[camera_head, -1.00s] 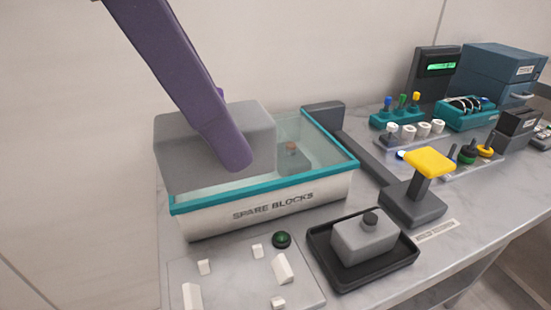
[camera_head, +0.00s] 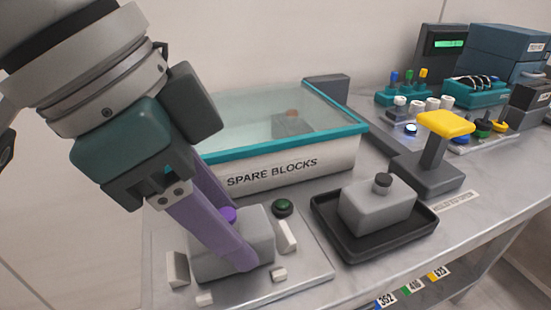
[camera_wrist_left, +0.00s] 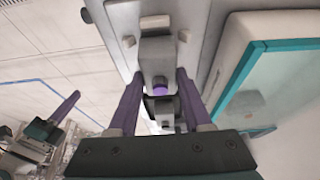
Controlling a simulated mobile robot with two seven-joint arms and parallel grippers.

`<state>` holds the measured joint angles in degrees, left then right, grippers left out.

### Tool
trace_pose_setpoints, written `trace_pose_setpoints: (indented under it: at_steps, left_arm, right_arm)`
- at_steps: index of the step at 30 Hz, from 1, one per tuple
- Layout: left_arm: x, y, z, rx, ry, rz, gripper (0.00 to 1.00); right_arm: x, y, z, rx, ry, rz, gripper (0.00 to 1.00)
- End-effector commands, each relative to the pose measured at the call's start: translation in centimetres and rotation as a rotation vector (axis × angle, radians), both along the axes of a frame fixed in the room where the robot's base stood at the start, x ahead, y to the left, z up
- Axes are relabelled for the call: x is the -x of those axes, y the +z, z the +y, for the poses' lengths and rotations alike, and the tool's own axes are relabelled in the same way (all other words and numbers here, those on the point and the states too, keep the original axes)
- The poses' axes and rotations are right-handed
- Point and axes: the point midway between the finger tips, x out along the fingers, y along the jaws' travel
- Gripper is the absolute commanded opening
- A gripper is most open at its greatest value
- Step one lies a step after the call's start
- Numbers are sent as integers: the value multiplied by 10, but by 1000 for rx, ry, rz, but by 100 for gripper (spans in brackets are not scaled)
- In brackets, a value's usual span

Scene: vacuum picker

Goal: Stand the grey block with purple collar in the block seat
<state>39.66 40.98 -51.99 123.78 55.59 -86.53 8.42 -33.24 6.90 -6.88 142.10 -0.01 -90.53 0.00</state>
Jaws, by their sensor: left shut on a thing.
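The grey block with purple collar (camera_head: 262,226) is upright among the white corner pieces of the block seat (camera_head: 310,262), a pale plate at the front left. My left gripper (camera_head: 236,238) is shut on the block, one purple finger on each side. The left wrist view also shows the block (camera_wrist_left: 157,55) and collar (camera_wrist_left: 161,89) between the fingers. I cannot tell whether the block rests fully on the plate. A gripper with a purple finger, seemingly my right gripper (camera_wrist_left: 62,108), shows at the lower left there; its opening is unclear.
The spare blocks bin (camera_head: 340,155) with a teal rim stands just behind the seat. A green button (camera_head: 282,207) is at the seat's back corner. A black tray (camera_head: 345,252) with another grey block (camera_head: 375,209) and a yellow-topped stand (camera_head: 445,124) are to the right.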

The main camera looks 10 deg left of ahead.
Motion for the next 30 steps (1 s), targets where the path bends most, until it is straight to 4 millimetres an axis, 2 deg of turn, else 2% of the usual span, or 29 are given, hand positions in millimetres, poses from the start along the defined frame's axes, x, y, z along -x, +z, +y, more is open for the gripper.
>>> trace_pose_setpoints:
  at_steps: [6,7,14,23,26,30]
  left_arm:
    - [0,-2,0,1,1,1,0]
    - [0,-2,0,1,1,1,51]
    - [0,-2,0,0,1,0,77]
    - [0,0,0,0,0,-1,79]
    - [1,12,3,0,1,-2,79]
    - [7,40,12,-1,2,-4,79]
  right_arm:
    - [0,1,0,0,0,0,0]
    - [0,1,0,0,0,0,0]
    - [0,1,0,0,0,0,0]
    - [0,0,0,0,0,0,0]
    - [0,6,0,0,0,0,0]
    - [0,19,0,0,0,0,0]
